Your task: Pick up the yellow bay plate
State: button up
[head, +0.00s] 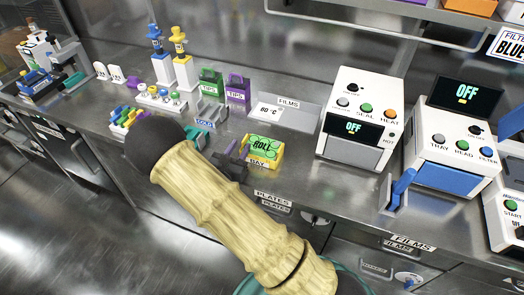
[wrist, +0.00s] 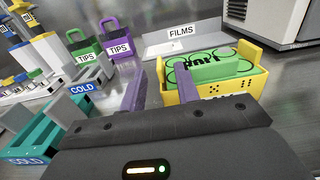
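A yellow holder marked BAY (head: 271,164) stands on the steel counter near its front edge, with a green plate (head: 265,146) lying in it. In the wrist view the yellow holder (wrist: 247,93) and green plate (wrist: 208,66) are ahead and to the right. My gripper (head: 238,150) is just left of the holder. In the wrist view its two purple fingers (wrist: 161,86) stand apart with nothing between them. The right finger overlaps the holder's left edge in view; I cannot tell whether they touch.
Green (head: 211,81) and purple (head: 238,88) TIPS boxes stand behind, beside the FILMS tray (head: 283,116). A white sealing machine (head: 360,103) stands right of the holder. Bare counter lies between.

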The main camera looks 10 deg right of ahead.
aim_at(244, 139)
jog(key=x, duration=0.4)
jog(key=shift+r, duration=0.1)
dwell(0.3)
grip_shut()
